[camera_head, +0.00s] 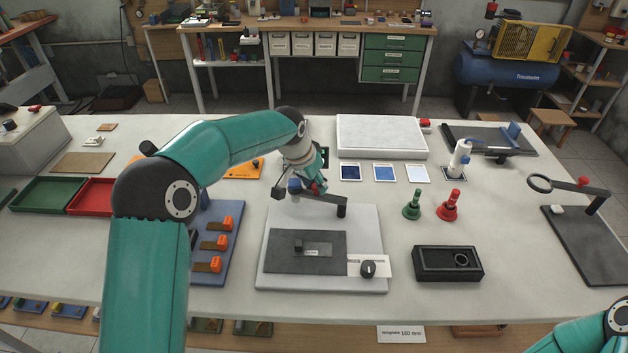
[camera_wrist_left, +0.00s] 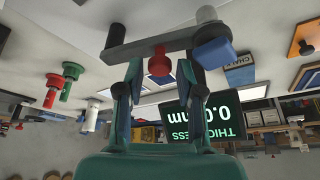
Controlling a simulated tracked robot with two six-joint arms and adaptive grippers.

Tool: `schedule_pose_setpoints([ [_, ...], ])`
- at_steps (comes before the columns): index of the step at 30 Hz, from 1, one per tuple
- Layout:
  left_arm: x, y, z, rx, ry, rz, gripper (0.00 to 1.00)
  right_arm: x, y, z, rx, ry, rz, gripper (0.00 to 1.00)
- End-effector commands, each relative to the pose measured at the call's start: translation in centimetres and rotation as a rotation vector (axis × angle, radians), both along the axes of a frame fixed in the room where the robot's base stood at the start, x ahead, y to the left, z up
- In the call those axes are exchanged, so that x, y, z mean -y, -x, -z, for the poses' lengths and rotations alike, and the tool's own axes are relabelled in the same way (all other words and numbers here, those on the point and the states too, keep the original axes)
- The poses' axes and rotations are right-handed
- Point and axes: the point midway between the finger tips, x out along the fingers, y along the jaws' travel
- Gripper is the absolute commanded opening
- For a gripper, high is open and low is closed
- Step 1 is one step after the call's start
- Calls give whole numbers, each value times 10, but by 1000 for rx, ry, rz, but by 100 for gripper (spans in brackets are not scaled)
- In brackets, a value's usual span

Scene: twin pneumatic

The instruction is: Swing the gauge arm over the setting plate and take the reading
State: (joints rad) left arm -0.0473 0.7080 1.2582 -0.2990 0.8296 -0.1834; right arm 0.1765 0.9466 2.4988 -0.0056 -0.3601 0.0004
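The gauge arm (camera_head: 322,196) is a dark bar above the back of a pale base board (camera_head: 362,218). In the wrist view the bar (camera_wrist_left: 150,42) carries a red knob (camera_wrist_left: 158,64) and a blue block (camera_wrist_left: 212,52) with a white cylinder. My left gripper (camera_head: 318,190) is at the bar; in the wrist view its fingers (camera_wrist_left: 160,68) stand apart on either side of the red knob, with gaps visible. A dark grey plate (camera_head: 285,262), probably the setting plate, lies on the board in front of the bar. A display (camera_wrist_left: 215,118) reads upside down "THICKNESS 0.0", partly hidden. My right gripper is out of view.
A green stamp (camera_head: 412,206) and red stamp (camera_head: 449,206) stand to the right, with a black box (camera_head: 447,263) in front. A blue rack (camera_head: 215,262) holds orange pieces at left.

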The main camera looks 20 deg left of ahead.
Motion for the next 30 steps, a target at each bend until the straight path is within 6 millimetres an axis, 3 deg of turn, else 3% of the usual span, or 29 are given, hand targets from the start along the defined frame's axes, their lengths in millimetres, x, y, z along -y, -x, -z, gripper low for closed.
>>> schedule_pose_setpoints([
  [11, 0, -2, 6, 1, -1, 0, 37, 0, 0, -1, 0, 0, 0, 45],
  [18, 0, -2, 6, 1, -1, 0, 0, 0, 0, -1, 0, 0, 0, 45],
  [30, -3, -1, 6, 3, -1, -11, 0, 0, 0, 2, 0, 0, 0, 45],
])
